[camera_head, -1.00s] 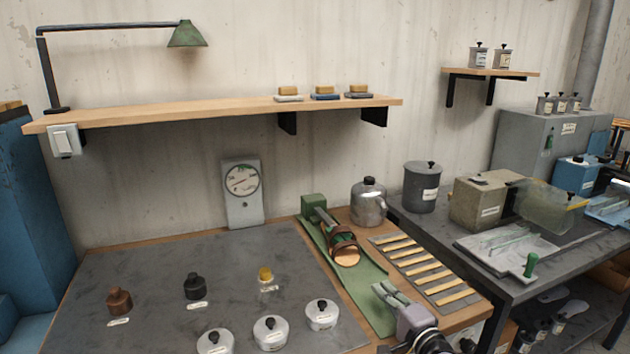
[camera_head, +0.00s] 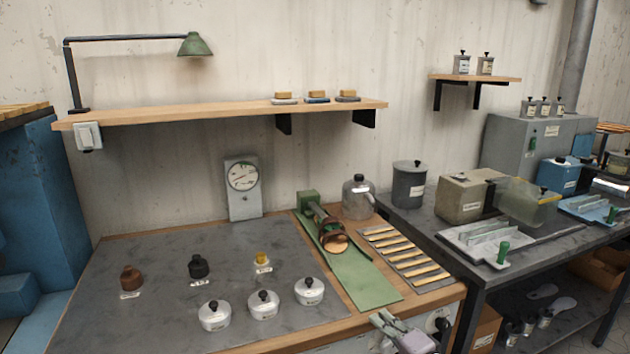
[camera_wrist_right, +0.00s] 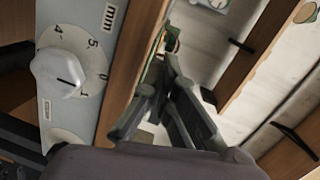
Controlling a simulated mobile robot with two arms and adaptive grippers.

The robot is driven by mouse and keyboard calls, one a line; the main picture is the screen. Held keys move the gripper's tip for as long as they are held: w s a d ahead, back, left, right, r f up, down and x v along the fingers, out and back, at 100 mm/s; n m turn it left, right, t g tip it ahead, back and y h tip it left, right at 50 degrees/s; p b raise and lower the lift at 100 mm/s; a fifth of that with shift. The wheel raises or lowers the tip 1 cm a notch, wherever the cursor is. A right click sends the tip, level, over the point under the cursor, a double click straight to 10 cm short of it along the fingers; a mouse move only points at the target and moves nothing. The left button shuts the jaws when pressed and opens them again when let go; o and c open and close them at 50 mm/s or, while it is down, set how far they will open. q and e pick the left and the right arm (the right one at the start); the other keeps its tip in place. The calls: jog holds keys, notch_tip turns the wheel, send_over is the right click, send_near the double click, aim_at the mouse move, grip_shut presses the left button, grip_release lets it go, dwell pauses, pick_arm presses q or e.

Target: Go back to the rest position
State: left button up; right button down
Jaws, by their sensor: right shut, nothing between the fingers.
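My right gripper (camera_head: 384,319) is at the bottom of the head view, at the front edge of the workbench, below the green board. In the right wrist view its fingers (camera_wrist_right: 172,75) are shut with nothing between them. A white dial knob (camera_wrist_right: 62,75) on a grey panel shows close to its left in that view. My left gripper is not in view.
A dark table (camera_head: 440,225) with boxes adjoins on the right. A wooden shelf (camera_head: 220,112) hangs above.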

jog(key=s+a+f+n+g+h, duration=0.1)
jog(key=s+f+n+g, duration=0.3)
jog(key=s, duration=0.4)
jog(key=s+a+f+n+g, duration=0.1)
jog(key=s+f+n+g, duration=0.15)
jog(key=s+f, duration=0.5)
jog(key=s+d+f+n+g+h, duration=0.2)
jog(key=s+d+n+g+h, duration=0.15)
jog(key=s, duration=0.85)
jog(key=s+d+f+n+g+h, duration=0.2)
jog(key=s+d+n, duration=0.15)
jog(key=s, duration=0.75)
notch_tip(320, 180, down, 24)
jog(key=s+g, duration=0.1)
jog(key=s+d+f, duration=0.1)
jog(key=s+f, duration=0.7)
jog(key=s+d+f+g, duration=0.1)
jog(key=s+d+f, duration=0.1)
jog(key=s+f, duration=0.7)
jog(key=shift+s+d, duration=0.15)
jog(key=shift+d, duration=0.15)
